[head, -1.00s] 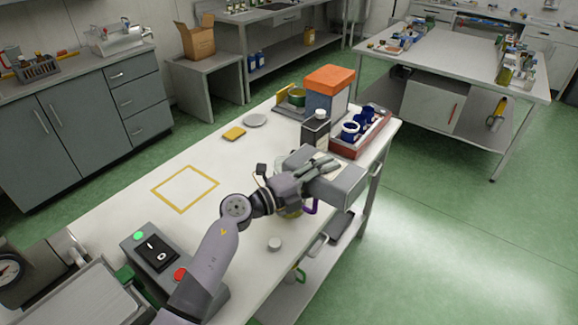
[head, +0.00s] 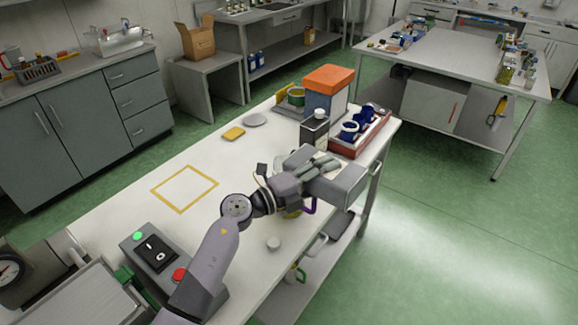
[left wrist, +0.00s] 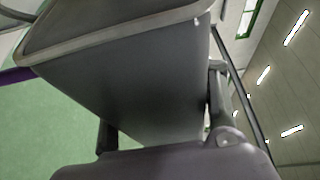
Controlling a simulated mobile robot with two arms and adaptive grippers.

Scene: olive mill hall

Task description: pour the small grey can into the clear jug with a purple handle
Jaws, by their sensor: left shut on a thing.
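The small grey can (head: 343,184) is in my left gripper (head: 318,168), tipped well over on its side above the table's right edge. In the left wrist view the can (left wrist: 150,80) fills the middle, between the two fingers of the gripper (left wrist: 165,118). The clear jug is mostly hidden below the gripper and can. Its purple handle (head: 309,206) shows just under the can, and a purple strip (left wrist: 16,75) shows at the left edge of the wrist view. The can's mouth and any flow are hidden. My right gripper is not in view.
A dark bottle with a white cap (head: 315,128) and a red tray (head: 357,146) of blue-and-white items stand behind the gripper. A small white round piece (head: 274,243) lies nearer. A yellow-outlined square (head: 185,189) on the white table is empty. A switch box (head: 160,255) stands front left.

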